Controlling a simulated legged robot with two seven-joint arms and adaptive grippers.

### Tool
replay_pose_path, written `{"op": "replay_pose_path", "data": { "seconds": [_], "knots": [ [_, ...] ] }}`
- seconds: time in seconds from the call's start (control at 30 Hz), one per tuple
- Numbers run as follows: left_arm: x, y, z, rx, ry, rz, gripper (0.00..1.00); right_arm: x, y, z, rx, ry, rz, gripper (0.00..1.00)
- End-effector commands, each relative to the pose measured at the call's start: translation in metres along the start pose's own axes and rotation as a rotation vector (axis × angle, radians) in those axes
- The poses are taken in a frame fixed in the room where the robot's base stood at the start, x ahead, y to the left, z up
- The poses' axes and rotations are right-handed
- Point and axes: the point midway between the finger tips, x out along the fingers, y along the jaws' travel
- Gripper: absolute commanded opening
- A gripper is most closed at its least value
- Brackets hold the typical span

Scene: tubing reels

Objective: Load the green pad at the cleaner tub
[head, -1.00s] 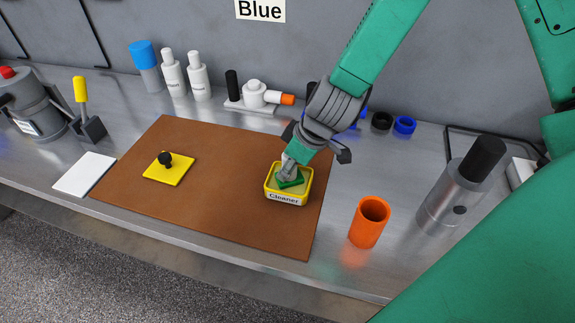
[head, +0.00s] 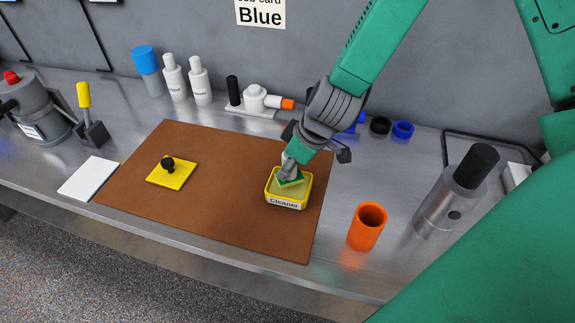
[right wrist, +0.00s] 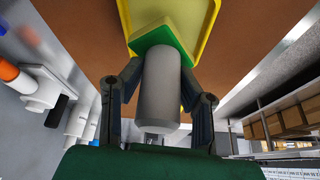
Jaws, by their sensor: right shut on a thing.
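The yellow cleaner tub (head: 287,204), labelled "Cleaner", sits on the right part of the brown mat, with pale contents inside. My right gripper (head: 289,170) is over the tub, shut on the grey handle of the green pad (head: 290,182). In the right wrist view, the fingers (right wrist: 160,80) clasp both sides of the grey cylindrical handle (right wrist: 160,95). The green pad (right wrist: 166,36) is at the handle's far end, in front of the yellow tub (right wrist: 203,30). I cannot tell whether the pad touches the contents. My left gripper is not in view.
The brown mat (head: 225,205) has a yellow square pad with a black knob (head: 172,173) at its left. An orange cup (head: 367,227) and a grey cylinder with a black top (head: 454,195) stand to the right. Bottles (head: 174,78) line the back. The mat's middle is clear.

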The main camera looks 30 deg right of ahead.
Motion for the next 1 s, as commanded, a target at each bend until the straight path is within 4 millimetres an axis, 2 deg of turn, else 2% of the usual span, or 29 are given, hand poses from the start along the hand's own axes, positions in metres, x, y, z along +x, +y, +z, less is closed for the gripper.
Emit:
{"op": "replay_pose_path", "data": {
  "seconds": [0.03,0.5,1.0],
  "knots": [
    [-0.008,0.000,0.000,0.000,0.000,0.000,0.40,-0.007,0.000,-0.003,0.000,0.000,0.000,0.05],
    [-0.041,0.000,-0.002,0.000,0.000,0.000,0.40,-0.041,0.000,-0.017,0.000,0.000,0.001,0.05],
    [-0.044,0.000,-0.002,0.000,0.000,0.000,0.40,-0.044,0.000,-0.019,0.001,0.000,0.001,0.05]
  ]
}}
